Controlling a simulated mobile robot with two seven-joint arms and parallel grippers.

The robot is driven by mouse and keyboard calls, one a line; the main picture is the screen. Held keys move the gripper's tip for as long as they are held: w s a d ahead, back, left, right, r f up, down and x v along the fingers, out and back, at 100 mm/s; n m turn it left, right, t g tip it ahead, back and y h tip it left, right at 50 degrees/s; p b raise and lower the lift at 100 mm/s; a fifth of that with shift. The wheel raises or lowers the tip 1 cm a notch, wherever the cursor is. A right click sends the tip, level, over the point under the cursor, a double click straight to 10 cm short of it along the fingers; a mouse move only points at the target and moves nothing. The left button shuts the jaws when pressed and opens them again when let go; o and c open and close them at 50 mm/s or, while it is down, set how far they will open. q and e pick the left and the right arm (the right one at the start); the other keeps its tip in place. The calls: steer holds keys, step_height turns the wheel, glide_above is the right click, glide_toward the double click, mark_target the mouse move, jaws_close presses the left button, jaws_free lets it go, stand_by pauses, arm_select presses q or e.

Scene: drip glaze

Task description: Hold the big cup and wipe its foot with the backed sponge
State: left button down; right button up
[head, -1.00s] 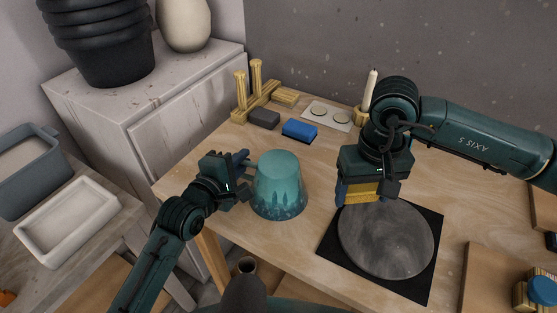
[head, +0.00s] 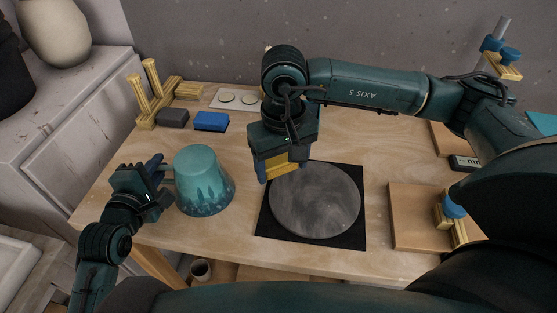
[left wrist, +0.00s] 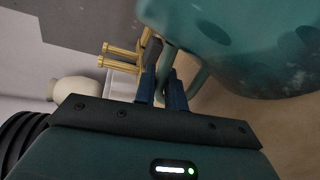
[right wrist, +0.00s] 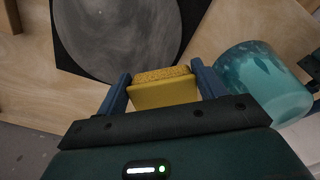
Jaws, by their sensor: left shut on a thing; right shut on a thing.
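The big cup (head: 203,180) is teal with darker drips and stands upside down on the table, its foot facing up. It also shows in the left wrist view (left wrist: 240,40) and the right wrist view (right wrist: 262,85). My left gripper (head: 162,170) is shut on the cup's handle (left wrist: 193,82) at its left side. My right gripper (head: 279,167) is shut on the backed sponge (right wrist: 162,88), which is yellow with a rougher tan layer.
A round grey disc (head: 315,200) lies on a black mat (head: 352,238). A blue block (head: 211,121) and a dark grey block (head: 172,117) lie behind the cup, near a wooden rack (head: 146,118). A wooden board (head: 415,235) lies to the right.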

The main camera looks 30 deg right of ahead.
mark_target(194, 171)
steer(key=w+a+r, duration=0.2)
steer(key=a+r, duration=0.1)
steer(key=a, duration=0.1)
steer(key=w+a+r, duration=0.3)
steer(key=a+r, duration=0.1)
steer(key=a, duration=0.1)
steer(key=w+a+r, duration=0.2)
steer(key=a+r, duration=0.2)
steer(key=a, duration=0.1)
steer(key=shift+w+a+r, duration=0.1)
steer(key=shift+w, duration=0.15)
step_height(194, 171, down, 5)
steer(key=shift+a+r, duration=0.15)
steer(key=shift+s+a, duration=0.2)
steer(key=shift+s, duration=0.3)
steer(key=shift+s+a+f, duration=0.1)
steer(key=shift+s+a, duration=0.1)
steer(key=shift+s, duration=0.3)
steer(key=shift+s+a+f, duration=0.1)
steer(key=shift+s+a, duration=0.05)
steer(key=shift+s, duration=0.3)
steer(key=shift+f, duration=0.9)
steer(key=shift+d, duration=0.1)
